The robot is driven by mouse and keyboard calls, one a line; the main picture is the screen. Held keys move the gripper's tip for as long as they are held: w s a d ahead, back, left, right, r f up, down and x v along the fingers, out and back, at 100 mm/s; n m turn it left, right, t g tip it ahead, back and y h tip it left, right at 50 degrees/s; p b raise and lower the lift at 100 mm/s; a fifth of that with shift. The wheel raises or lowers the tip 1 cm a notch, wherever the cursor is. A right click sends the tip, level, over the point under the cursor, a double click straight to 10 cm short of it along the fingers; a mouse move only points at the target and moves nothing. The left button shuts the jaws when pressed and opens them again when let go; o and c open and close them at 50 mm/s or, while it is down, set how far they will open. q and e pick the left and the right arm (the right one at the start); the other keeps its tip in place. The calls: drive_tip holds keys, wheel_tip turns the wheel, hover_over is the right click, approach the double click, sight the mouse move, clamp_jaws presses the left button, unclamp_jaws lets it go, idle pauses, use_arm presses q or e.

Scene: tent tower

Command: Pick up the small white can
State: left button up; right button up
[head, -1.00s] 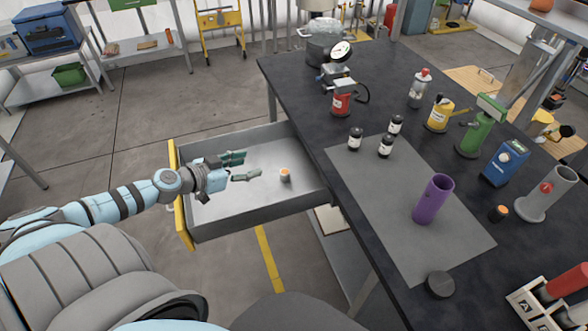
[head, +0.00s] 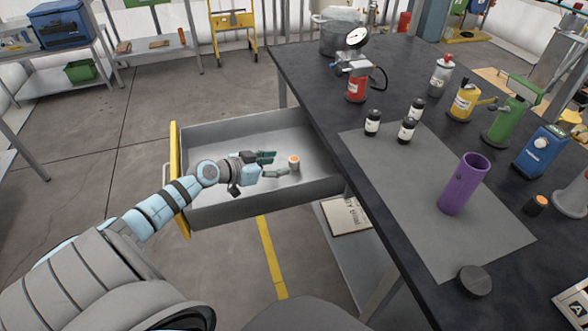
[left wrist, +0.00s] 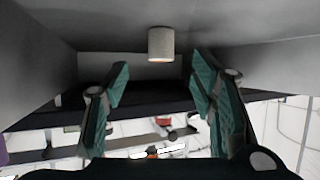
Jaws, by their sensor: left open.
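The small white can (head: 294,164) with an orange top stands in the open grey drawer. It also shows in the left wrist view (left wrist: 161,45), ahead of and between the fingers. My left gripper (head: 271,165) is inside the drawer, open and empty, with its green finger pads just left of the can. In the left wrist view the two fingers (left wrist: 160,88) are spread wide, and the can is beyond their tips. I cannot see my right gripper.
The drawer (head: 258,201) has grey walls and a yellow front, and hangs from the dark workbench (head: 395,222). On the bench stand a purple cylinder (head: 464,184), several small dark bottles and a gauge on a red canister (head: 356,88). The rest of the drawer floor looks clear.

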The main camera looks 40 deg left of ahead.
sight(290, 162)
use_arm(q)
drive_tip(key=b+x, duration=0.3)
drive_tip(key=x, duration=0.3)
drive_tip(key=shift+s+b, duration=0.1)
drive_tip(key=shift+b, duration=0.3)
drive_tip(key=shift+w+f, duration=0.15)
drive_tip(key=shift+w, duration=0.2)
drive_tip(key=c, duration=1)
